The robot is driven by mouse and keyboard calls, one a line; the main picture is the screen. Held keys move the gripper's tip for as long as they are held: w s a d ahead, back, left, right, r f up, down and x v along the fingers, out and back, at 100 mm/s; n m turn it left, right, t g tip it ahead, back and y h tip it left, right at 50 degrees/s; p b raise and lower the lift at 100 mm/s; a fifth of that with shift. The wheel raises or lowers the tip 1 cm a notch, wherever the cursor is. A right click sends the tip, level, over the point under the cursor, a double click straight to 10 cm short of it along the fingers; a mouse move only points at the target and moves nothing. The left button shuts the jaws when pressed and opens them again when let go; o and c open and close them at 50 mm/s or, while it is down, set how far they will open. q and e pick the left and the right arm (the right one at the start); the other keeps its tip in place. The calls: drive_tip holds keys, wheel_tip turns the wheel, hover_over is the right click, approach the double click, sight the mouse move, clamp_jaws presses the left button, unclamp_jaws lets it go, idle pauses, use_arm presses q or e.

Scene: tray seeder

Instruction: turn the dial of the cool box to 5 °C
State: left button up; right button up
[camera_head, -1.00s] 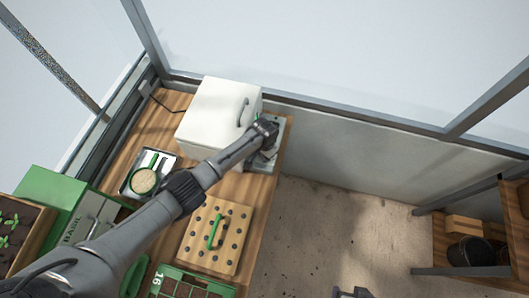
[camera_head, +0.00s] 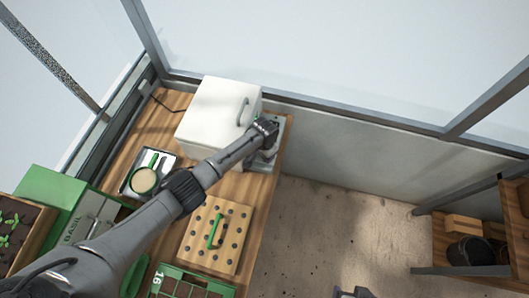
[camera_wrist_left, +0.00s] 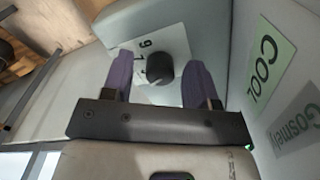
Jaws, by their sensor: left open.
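The cool box (camera_head: 215,110) is a white box with a grey handle at the back of the bench. My left gripper (camera_head: 266,132) is at its right side, where the arm hides the dial. In the left wrist view, the black round dial (camera_wrist_left: 160,68) sits on a white number plate (camera_wrist_left: 176,38). The purple fingers of my open left gripper (camera_wrist_left: 161,76) stand on either side of the dial, with gaps visible. Only some plate digits show, and I cannot read the setting. A small part of my right gripper (camera_head: 350,292) shows at the bottom edge.
A green COOL label (camera_wrist_left: 268,60) is on the grey wall right of the fingers. On the bench are a metal tray with a green-handled round tool (camera_head: 145,180), a holed wooden board (camera_head: 232,245) with a green handle and a green box (camera_head: 52,200). The floor to the right is clear.

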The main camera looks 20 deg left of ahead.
use_arm(q)
wheel_tip(320, 180, up, 14)
drive_tip(key=p, duration=0.1)
idle(0.5)
drive_tip(key=shift+f, duration=0.1)
idle(0.4)
